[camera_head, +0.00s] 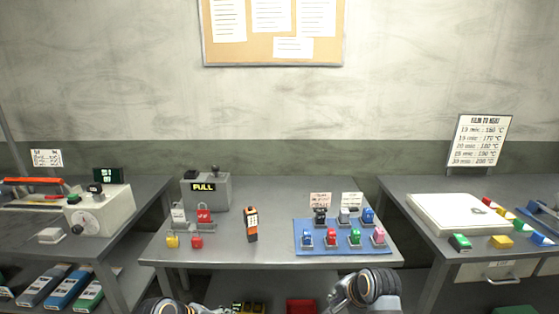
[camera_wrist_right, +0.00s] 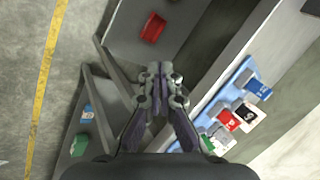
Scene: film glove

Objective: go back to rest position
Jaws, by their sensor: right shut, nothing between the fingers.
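My right gripper shows in the right wrist view (camera_wrist_right: 160,74), with its fingers closed together and nothing between them. It hangs below and in front of the middle table (camera_head: 270,262), away from the items on it. In the head view the right arm's joint (camera_head: 372,288) shows at the bottom edge, right of centre. Part of my left arm (camera_head: 165,306) shows at the bottom edge, left of centre; its gripper fingers are outside the view.
The middle table holds a blue mat (camera_head: 312,247) with several small coloured items, an orange-black handheld device (camera_head: 251,224), padlocks and a grey "FULL" box (camera_head: 207,192). Side tables stand left and right. A red item (camera_wrist_right: 153,28) lies on the lower shelf. Floor (camera_wrist_right: 22,70) is clear at left.

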